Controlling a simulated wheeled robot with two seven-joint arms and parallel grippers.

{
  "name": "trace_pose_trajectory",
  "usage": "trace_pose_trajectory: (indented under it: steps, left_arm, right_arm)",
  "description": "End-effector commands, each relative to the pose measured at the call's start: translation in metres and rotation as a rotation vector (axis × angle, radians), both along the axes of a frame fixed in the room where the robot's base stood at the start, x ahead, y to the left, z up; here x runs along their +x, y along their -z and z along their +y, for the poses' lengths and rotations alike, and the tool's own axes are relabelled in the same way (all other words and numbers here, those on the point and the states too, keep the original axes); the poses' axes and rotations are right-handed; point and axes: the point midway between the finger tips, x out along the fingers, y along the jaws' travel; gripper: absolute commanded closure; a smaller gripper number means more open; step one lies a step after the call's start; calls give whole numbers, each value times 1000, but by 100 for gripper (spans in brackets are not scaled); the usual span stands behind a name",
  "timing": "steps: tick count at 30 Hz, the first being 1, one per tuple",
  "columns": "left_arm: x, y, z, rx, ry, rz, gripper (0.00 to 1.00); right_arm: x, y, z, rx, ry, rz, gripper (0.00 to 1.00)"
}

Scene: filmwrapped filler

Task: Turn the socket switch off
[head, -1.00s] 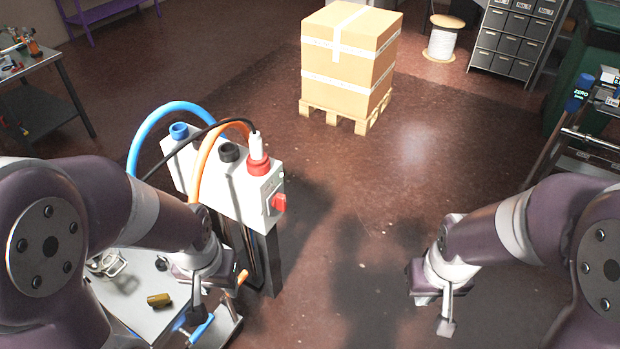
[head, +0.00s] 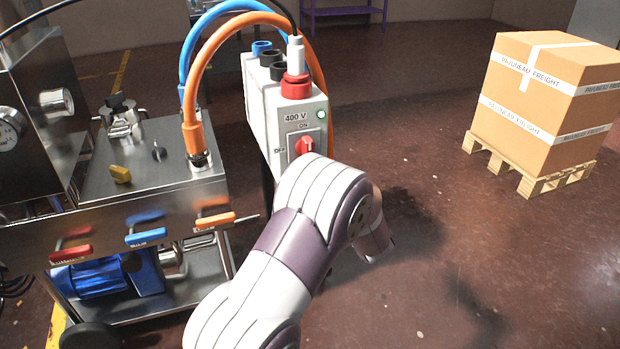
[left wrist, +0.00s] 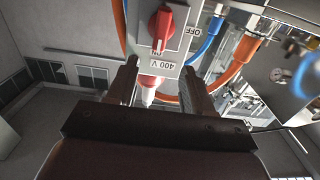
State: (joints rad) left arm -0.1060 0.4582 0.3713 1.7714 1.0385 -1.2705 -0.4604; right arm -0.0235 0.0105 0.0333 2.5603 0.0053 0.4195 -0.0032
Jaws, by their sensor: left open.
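The socket switch (head: 305,146) is a red rotary knob on the front of a light grey 400 V socket box (head: 262,120). In the left wrist view the knob (left wrist: 161,26) appears upside down, its handle pointing at the ON label; OFF is marked to one side. In the head view my left arm hides the gripper. My right gripper is out of view.
A red plug connector (head: 296,85) with a white plug sits on top of the box. Blue and orange hoses (head: 200,55) arch beside it. A steel machine cart (head: 150,170) with coloured valve handles stands left. A carton (head: 545,95) on a pallet stands right; floor between is clear.

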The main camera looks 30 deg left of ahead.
Motion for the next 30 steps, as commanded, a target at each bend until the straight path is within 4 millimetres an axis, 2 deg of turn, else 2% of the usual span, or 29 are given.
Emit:
trace_pose_trajectory:
  steps: [4, 10, 15, 19, 26, 27, 29, 30]
  left_arm:
    - [16, 0, 22, 4, -11, -6, 49]
    - [50, 1, 62, 3, -9, -5, 49]
    - [71, 0, 85, 3, -6, -5, 49]
    - [78, -1, 93, 2, -4, -3, 49]
    - [80, -3, 94, 3, -3, -4, 49]
    - [79, -3, 94, 3, -3, -4, 52]
    - [79, -3, 94, 2, -3, -3, 72]
    - [79, -3, 94, 2, -3, -3, 85]
  right_arm:
    - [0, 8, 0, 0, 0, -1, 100]
    - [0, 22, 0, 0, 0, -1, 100]
    - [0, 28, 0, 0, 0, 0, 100]
    - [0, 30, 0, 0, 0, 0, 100]
    - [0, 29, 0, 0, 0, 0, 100]
    - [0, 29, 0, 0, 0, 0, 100]
    - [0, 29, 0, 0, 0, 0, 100]
    - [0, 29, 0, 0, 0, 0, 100]
